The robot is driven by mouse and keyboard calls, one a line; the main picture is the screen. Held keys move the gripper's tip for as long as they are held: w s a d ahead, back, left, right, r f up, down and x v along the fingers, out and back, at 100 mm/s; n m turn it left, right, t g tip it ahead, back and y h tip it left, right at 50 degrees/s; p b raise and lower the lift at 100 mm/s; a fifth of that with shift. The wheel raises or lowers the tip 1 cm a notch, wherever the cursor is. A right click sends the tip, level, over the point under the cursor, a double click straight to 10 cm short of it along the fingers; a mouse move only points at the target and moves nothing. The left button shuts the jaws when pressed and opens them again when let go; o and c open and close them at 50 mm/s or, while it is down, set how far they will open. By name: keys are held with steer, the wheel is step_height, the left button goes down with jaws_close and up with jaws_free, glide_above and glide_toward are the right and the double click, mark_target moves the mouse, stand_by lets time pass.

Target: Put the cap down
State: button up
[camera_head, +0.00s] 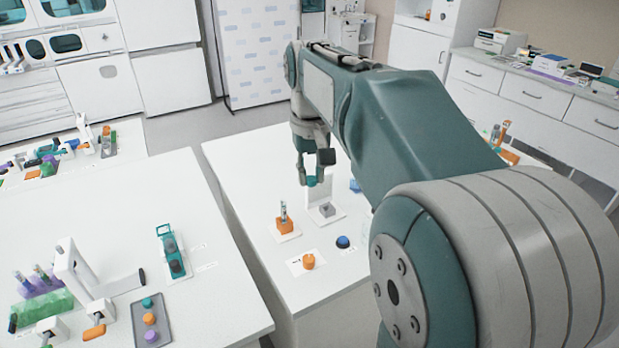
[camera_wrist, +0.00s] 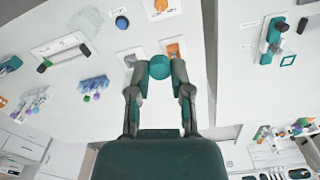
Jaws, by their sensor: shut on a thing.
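My gripper (camera_wrist: 160,72) is shut on a teal cap (camera_wrist: 160,66), which sits between the two fingertips in the wrist view. In the head view my gripper (camera_head: 312,172) hangs above the middle table, over the back of the white stand with the grey block (camera_head: 327,210). The held cap is small and partly merged with the teal fingers there. An orange cap (camera_head: 308,261) lies on a white card near the table's front. A blue cap-like piece (camera_head: 343,242) is to its right.
An orange holder (camera_head: 285,226) with an upright tube stands left of the grey block. The middle table (camera_head: 240,160) is bare at its back left. A left table (camera_head: 215,300) carries a teal rack (camera_head: 172,252) and a tray of coloured caps (camera_head: 150,318), across a gap.

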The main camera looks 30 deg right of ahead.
steer(key=shift+r, duration=0.6)
steer(key=s+f, duration=1.3)
steer(key=s, duration=0.2)
glide_above(338, 264)
steer(key=f, duration=0.9)
steer(key=shift+s+f, duration=0.2)
steer(key=shift+f, duration=0.15)
steer(key=shift+w+f, duration=0.15)
steer(key=shift+f, duration=1.6)
